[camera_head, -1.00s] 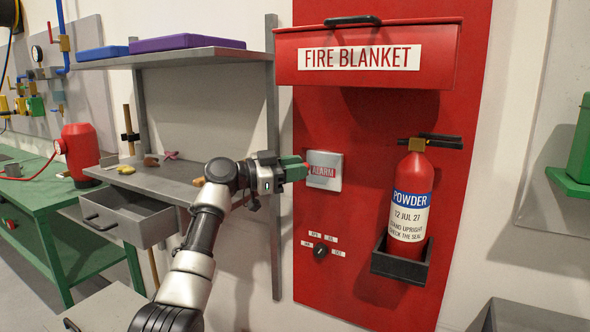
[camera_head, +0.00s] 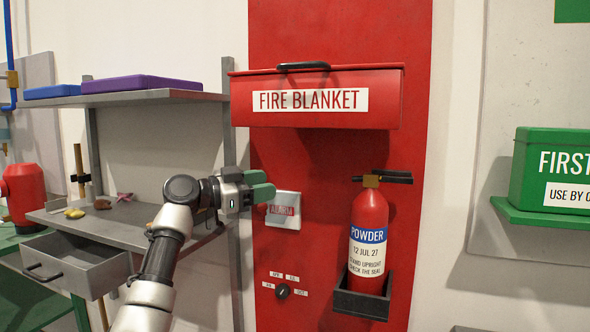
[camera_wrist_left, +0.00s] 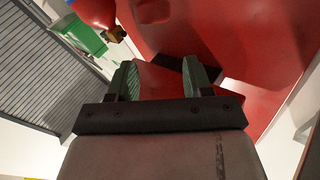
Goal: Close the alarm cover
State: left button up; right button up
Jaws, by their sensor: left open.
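The alarm box (camera_head: 283,211) is a small pale square unit with a red ALARM label, mounted on the red panel. Its cover's position cannot be clearly told. My left gripper (camera_head: 262,185) is just at the box's upper left in the head view, its green fingers overlapping that corner. Whether they touch it cannot be told. In the left wrist view the two green fingers (camera_wrist_left: 163,80) stand apart, with red surface and nothing clearly held between them. My right gripper is not in view.
The red fire blanket box (camera_head: 318,98) juts out above the alarm. A powder extinguisher (camera_head: 367,235) stands in a black holder to the right, and a rotary knob (camera_head: 282,291) is below. A grey shelf unit (camera_head: 160,97) stands left, close to my arm.

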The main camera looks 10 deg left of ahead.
pick_arm(q)
jog(key=s+d+r, duration=0.2)
jog(key=d+r, duration=0.3)
jog(key=d, duration=0.4)
jog(key=shift+s+r, duration=0.15)
jog(key=shift+r, duration=0.1)
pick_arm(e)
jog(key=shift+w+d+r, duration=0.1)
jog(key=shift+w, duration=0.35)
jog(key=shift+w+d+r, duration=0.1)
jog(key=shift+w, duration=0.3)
